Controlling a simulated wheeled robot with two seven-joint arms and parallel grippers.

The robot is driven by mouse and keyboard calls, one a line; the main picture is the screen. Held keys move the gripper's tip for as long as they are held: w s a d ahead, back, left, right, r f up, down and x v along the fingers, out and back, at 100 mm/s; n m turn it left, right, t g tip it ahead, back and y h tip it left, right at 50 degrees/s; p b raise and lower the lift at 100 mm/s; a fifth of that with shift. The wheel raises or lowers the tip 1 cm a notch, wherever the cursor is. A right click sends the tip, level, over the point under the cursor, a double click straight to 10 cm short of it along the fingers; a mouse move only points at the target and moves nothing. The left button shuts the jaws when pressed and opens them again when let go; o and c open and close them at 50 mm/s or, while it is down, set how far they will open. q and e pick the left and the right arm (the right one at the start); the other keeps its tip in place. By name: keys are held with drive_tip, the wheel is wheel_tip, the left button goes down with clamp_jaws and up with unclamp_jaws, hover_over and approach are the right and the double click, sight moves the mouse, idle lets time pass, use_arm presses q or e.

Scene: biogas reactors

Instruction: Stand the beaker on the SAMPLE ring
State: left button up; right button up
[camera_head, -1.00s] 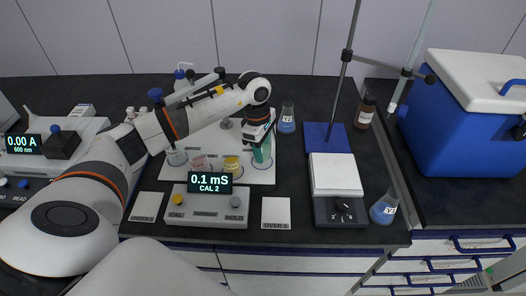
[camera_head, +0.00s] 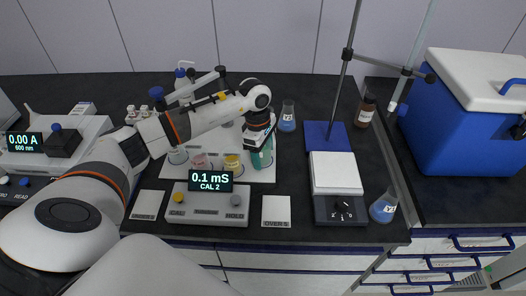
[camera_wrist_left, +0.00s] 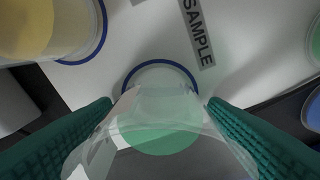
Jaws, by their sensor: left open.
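The clear beaker (camera_wrist_left: 160,135) with green liquid stands between the two green finger pads of my left gripper (camera_wrist_left: 160,125) in the left wrist view. The gripper is open, with the pads on either side of the beaker. The blue SAMPLE ring (camera_wrist_left: 160,63) shows beyond the beaker, beside its printed label (camera_wrist_left: 198,32). The beaker covers the near part of the ring, so I cannot tell whether it is centred. In the head view my left gripper (camera_head: 261,153) is low over the right part of the white mat (camera_head: 225,173), largely hiding the beaker. My right gripper is not in view.
A pink cup (camera_head: 199,162) and a yellow cup (camera_head: 232,164) stand left of the gripper. A flask of blue liquid (camera_head: 287,118) stands close behind right. The meter (camera_head: 208,207) is in front. A stirrer (camera_head: 338,190) with a stand is to the right.

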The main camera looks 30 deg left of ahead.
use_arm(q)
drive_tip(key=shift+a+r+b, duration=0.1)
drive_tip(key=shift+r+b, duration=0.2)
drive_tip(key=shift+r, duration=0.25)
wheel_tip(320, 180, up, 11)
drive_tip(key=a+b, duration=0.1)
drive_tip(key=b, duration=0.1)
drive_tip(key=shift+s+a, duration=0.15)
drive_tip(key=shift+f, duration=0.1)
